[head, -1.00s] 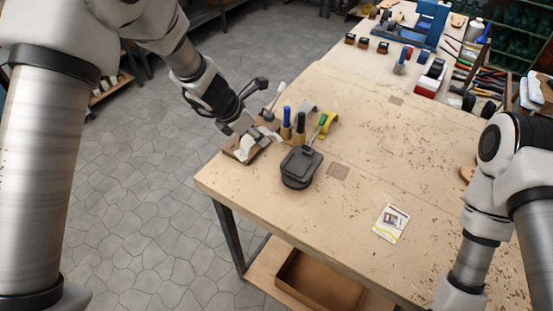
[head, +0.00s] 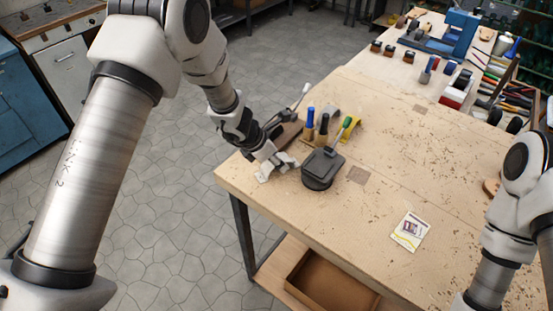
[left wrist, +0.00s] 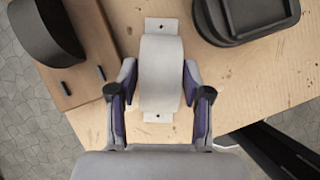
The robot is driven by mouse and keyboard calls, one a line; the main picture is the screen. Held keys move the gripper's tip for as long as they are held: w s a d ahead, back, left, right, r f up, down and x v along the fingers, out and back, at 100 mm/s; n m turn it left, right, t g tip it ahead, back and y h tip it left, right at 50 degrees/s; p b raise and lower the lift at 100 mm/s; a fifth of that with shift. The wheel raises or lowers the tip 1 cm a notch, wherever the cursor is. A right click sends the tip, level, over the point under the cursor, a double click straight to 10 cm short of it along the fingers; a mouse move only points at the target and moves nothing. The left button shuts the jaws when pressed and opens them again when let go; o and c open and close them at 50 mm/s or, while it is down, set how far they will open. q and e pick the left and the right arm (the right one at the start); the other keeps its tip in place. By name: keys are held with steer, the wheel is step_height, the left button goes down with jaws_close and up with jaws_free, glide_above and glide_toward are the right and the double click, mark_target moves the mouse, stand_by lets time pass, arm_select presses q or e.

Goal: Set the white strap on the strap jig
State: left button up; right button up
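The white strap (left wrist: 161,75), an arched band with a holed tab at each end, shows in the left wrist view between the fingers of my left gripper (left wrist: 160,88). Both fingers lie against its sides, so the gripper looks shut on it. It is over the bare table, right of a brown board (left wrist: 90,40) with a dark rounded form (left wrist: 47,30), which looks like the strap jig. In the head view the strap (head: 275,165) is at my left gripper (head: 273,163), near the table's left corner. The gripper partly hides the board (head: 289,134). My right gripper is out of view.
A dark pot-like tool (head: 321,169) stands close right of the strap. Blue- and dark-handled tools (head: 310,118) stand behind. A card (head: 410,231) lies on the table (head: 380,190), whose middle is mostly clear. An open box (head: 330,285) sits below.

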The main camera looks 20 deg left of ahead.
mark_target(268, 164)
arm_select(q)
steer(key=shift+w+d, duration=0.1)
steer(key=shift+r+p, duration=0.35)
steer(key=shift+r, duration=0.1)
steer(key=v, duration=0.5)
steer(key=shift+a+r, duration=0.2)
steer(key=v, duration=0.6)
steer(key=shift+s+p, duration=0.35)
steer(key=s+a+f+m+g+y, duration=0.2)
steer(key=s+a+f+m+y, duration=0.1)
steer(key=s+f+m, duration=0.6)
steer(key=s+a+f+m+g+y, duration=0.2)
steer(key=s+a+f+m+g, duration=0.15)
steer(key=s+f+m, duration=0.65)
steer(key=s+d+f+m, duration=0.1)
steer(key=s+f+m, duration=0.1)
steer(key=s+m, duration=0.2)
steer(key=s+d+f+m+t+h, duration=0.1)
steer(key=s+d+f+m, duration=0.1)
steer(key=s, duration=0.5)
steer(key=shift+s+d+f+m, duration=0.2)
steer(key=shift+s+f+m, duration=0.1)
steer(key=shift+f+m, duration=0.65)
